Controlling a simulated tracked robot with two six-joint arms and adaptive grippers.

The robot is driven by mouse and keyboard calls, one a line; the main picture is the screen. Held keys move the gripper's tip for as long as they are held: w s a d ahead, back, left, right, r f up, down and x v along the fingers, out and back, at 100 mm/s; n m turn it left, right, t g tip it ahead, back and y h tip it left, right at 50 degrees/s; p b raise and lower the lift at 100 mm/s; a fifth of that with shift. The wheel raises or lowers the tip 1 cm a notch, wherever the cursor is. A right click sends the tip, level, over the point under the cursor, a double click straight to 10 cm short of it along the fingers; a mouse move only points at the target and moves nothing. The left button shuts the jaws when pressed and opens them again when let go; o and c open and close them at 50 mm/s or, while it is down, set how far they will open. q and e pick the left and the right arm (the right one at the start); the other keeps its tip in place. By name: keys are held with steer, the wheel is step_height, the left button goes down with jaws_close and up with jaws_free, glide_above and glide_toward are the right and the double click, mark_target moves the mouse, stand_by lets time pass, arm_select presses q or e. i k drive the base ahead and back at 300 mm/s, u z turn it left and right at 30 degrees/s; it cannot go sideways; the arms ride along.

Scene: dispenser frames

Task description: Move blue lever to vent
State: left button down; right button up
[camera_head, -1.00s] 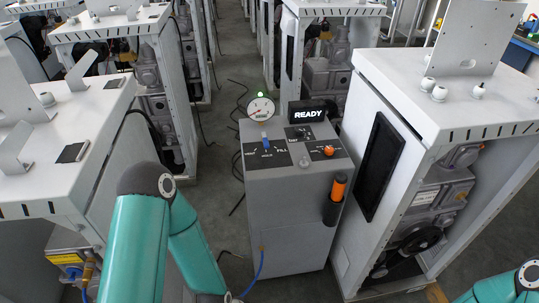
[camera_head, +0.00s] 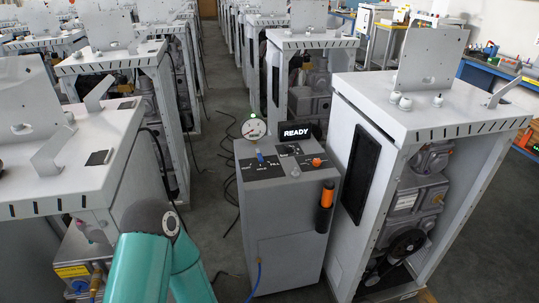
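The blue lever (camera_head: 260,156) is small and stands up from the black label plate (camera_head: 262,168) on top of the grey console (camera_head: 267,208). White words are printed on the plate, FILL at its right; the others are too small to read surely. Which mark the lever points to I cannot tell. A round gauge (camera_head: 254,128) and a display reading READY (camera_head: 296,132) stand behind the plate. My teal left arm is in the lower left, apart from the console. Neither gripper shows in the frame.
An orange knob (camera_head: 317,161) and an orange-handled tool (camera_head: 326,196) in a black holder are on the console's right. White dispenser frames stand close on the left and right (camera_head: 411,115). Cables lie on the floor left of the console; the aisle behind is open.

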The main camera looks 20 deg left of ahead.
mark_target(258, 155)
steer(key=z, duration=0.05)
steer(key=i, duration=1)
steer(key=u, duration=0.05)
